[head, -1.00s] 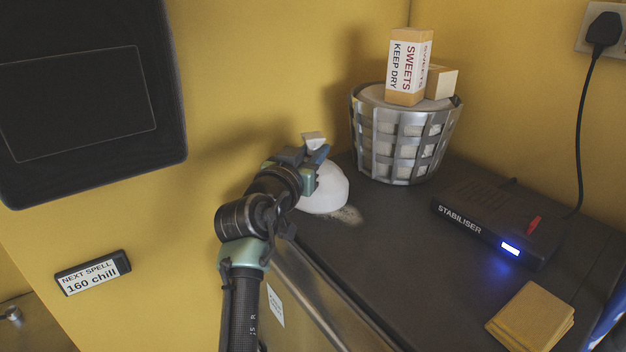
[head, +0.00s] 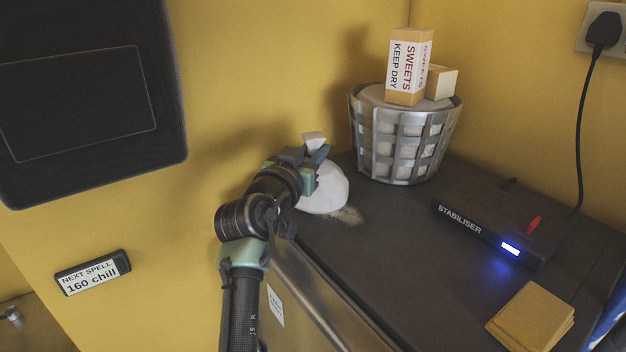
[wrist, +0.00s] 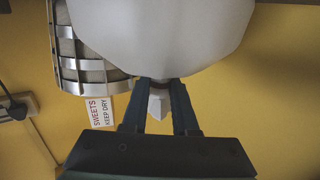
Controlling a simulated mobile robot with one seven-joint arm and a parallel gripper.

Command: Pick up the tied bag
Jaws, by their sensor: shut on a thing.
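The white tied bag (head: 325,190) sits at the left end of the dark counter top, against the yellow wall side. Its tied top (head: 313,140) sticks up above my gripper (head: 318,158). In the wrist view the bag's body (wrist: 155,35) fills the upper middle, and my gripper (wrist: 158,88) is shut on its neck, with the white tuft (wrist: 157,104) showing between the fingers. The arm hides part of the bag's left side in the head view. I cannot tell whether the bag's underside touches the counter.
A metal basket (head: 380,150) stands right behind the bag, with a SWEETS carton (head: 405,75) and a smaller box (head: 441,82) on top. A pale spill (head: 347,215) lies beside the bag. A stabiliser box (head: 475,225) and yellow cloths (head: 532,317) are further right.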

